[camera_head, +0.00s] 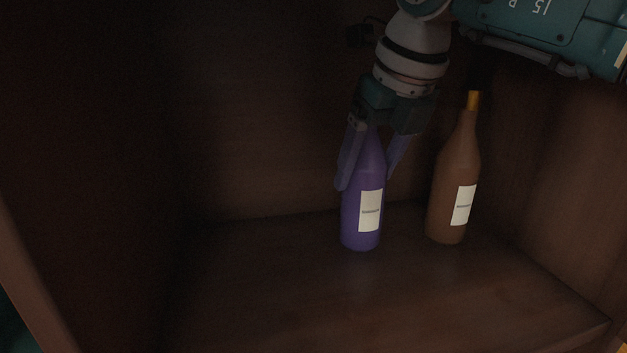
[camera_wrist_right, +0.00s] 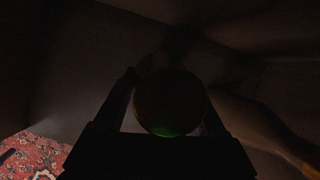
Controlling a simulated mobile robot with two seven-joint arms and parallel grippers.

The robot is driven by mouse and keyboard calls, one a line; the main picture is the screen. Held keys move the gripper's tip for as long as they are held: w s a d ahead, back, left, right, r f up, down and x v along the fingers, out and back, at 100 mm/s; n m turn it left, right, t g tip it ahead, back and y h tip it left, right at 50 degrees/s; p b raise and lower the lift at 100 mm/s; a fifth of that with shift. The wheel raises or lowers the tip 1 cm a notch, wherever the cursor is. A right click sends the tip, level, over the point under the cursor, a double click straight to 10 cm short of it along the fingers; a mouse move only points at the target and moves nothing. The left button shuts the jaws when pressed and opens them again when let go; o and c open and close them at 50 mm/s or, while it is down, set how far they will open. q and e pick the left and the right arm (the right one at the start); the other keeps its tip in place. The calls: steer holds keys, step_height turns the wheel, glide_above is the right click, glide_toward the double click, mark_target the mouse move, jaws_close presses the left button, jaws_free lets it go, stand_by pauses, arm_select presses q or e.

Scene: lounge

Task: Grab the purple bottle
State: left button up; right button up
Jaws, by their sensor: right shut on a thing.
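The purple bottle (camera_head: 362,215) with a pale label stands upright on the wooden shelf floor (camera_head: 300,285) in the head view. My right gripper (camera_head: 367,180) comes down from above and is shut on the purple bottle, one finger on each side of its upper body. The bottle's neck top is hidden by the gripper. In the right wrist view, which is very dark, a round dark shape (camera_wrist_right: 170,103) sits between the fingers. My left gripper is not in view.
A brown bottle (camera_head: 452,185) with an orange-yellow top and pale label stands close on the right. Dark wooden walls enclose the back and sides. The shelf floor in front is clear. A red patterned rug (camera_wrist_right: 35,155) shows in the right wrist view.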

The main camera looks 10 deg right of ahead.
steer(key=shift+f, duration=0.1)
jaws_close()
stand_by(0.3)
